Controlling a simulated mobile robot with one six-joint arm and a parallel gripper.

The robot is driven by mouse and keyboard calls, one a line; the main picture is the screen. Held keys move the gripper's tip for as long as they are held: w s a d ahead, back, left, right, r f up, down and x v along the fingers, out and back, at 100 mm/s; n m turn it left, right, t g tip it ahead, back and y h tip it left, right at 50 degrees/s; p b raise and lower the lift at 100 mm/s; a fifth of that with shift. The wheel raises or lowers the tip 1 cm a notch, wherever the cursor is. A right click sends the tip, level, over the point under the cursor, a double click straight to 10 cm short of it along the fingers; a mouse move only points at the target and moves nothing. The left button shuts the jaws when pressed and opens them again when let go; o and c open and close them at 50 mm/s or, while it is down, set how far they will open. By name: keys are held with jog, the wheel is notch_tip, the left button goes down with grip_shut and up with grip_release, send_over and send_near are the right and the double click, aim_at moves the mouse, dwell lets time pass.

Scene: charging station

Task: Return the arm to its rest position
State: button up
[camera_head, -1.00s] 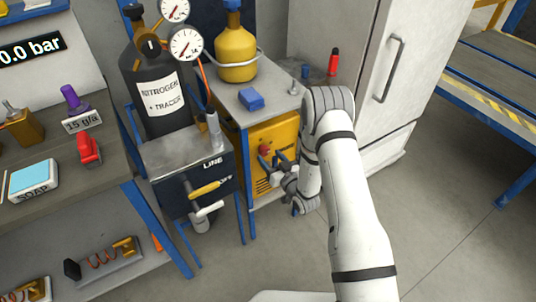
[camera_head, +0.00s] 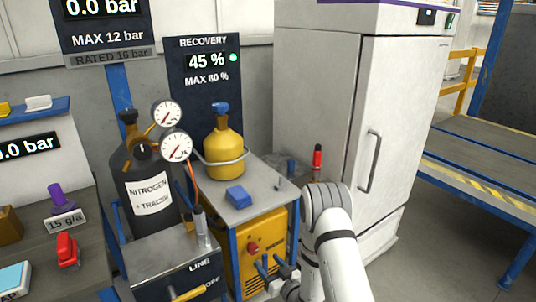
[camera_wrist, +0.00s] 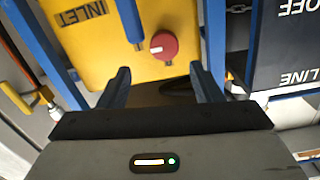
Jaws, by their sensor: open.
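My white arm (camera_head: 338,255) reaches up from the bottom of the head view and bends at a grey joint. My gripper (camera_head: 268,266) is low in the head view, in front of the yellow recovery unit (camera_head: 240,268). In the wrist view my gripper (camera_wrist: 160,72) has its two blue fingers apart, with nothing between them. The yellow unit (camera_wrist: 85,30) fills the view ahead, with its red knob (camera_wrist: 164,45) just beyond the fingertips. I cannot tell whether the fingers touch anything.
Left of the gripper is the dark LINE box (camera_head: 180,275). A yellow cylinder (camera_head: 223,158) and blue block (camera_head: 237,196) are on the cart top (camera_head: 262,190). A black nitrogen cylinder (camera_head: 140,168) stands behind the box. A white cabinet (camera_head: 320,100) is behind the arm.

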jog(key=w+d+r+g+h+p, duration=0.1)
jog(key=w+d+r+h, duration=0.15)
jog(key=r, duration=0.35)
jog(key=w+d+r+g+h+p, duration=0.1)
jog(key=d+r+h+p, duration=0.15)
jog(key=r, duration=0.45)
jog(key=s+d+r+m+g+h+p, duration=0.1)
jog(key=s+d+r+h, duration=0.15)
jog(key=r, duration=0.25)
jog(key=s+d+r+m+g+h, duration=0.1)
jog(key=s+d+r+g, duration=0.15)
jog(key=d+r, duration=0.2)
jog(key=s+r+m+g+p, duration=0.1)
jog(key=s+r+g, duration=0.1)
jog(key=s+r, duration=0.3)
jog(key=s+d+r+m+g+h+p, duration=0.1)
jog(key=s+r, duration=0.4)
jog(key=s, duration=0.8)
jog(key=s+d+r+m+g+p, duration=0.1)
jog(key=s+r+g+p, duration=0.1)
jog(key=s+r, duration=0.3)
jog(key=s+g, duration=0.1)
jog(key=s, duration=0.3)
jog(key=shift+s+d, duration=0.25)
jog(key=shift+s, duration=0.15)
